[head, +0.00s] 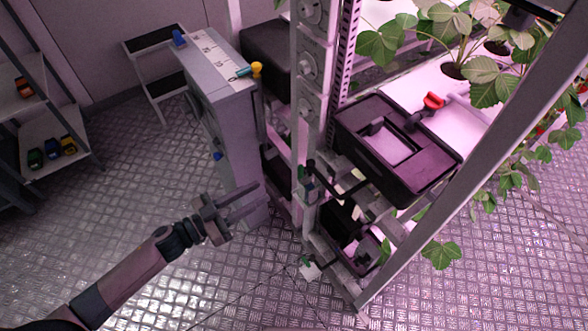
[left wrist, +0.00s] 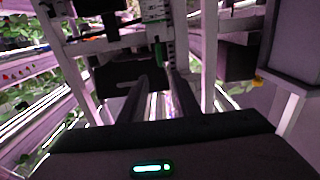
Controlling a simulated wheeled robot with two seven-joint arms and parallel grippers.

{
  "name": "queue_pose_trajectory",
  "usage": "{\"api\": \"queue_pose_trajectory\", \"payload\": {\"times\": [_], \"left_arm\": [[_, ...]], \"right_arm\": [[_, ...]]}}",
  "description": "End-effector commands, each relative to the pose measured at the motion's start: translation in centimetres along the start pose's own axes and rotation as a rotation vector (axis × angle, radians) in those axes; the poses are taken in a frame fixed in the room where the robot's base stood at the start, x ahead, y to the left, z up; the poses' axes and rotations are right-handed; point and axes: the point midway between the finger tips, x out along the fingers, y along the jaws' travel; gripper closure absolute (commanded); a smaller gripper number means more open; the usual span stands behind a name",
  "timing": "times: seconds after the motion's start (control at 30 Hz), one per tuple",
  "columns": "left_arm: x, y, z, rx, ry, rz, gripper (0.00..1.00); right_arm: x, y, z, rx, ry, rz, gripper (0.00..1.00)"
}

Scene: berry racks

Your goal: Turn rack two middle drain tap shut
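My left gripper (head: 256,198) is open and empty in the head view, with its two fingers pointing right toward the rack post. A small dark fitting with a green part (head: 301,173) sits on the rack post at middle height, above and right of the fingertips and apart from them. It looks like a tap, but its handle position is too small to tell. A similar green part (head: 305,261) sits lower on the rack. In the left wrist view a green upright piece (left wrist: 158,50) shows ahead, between the open fingers (left wrist: 160,85). My right gripper is not in view.
A grey cabinet (head: 222,80) stands close behind my left gripper. A shelf (head: 60,125) stands at left. The metal floor (head: 130,215) between is clear.

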Motion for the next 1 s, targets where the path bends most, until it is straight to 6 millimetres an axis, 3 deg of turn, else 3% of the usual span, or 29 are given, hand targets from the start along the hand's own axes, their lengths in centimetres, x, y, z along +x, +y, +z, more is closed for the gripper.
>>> {"api": "queue_pose_trajectory", "payload": {"times": [0.6,0.8,1.0], "left_arm": [[10.8,0.0,-0.3,0.000,0.002,0.000,0.70],[12.4,0.0,-0.1,0.001,0.000,0.000,0.70],[12.8,0.0,-0.1,0.001,0.000,0.001,0.70]], "right_arm": [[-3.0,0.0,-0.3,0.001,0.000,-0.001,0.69],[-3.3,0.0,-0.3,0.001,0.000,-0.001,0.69],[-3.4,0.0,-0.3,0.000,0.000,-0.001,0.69]]}}
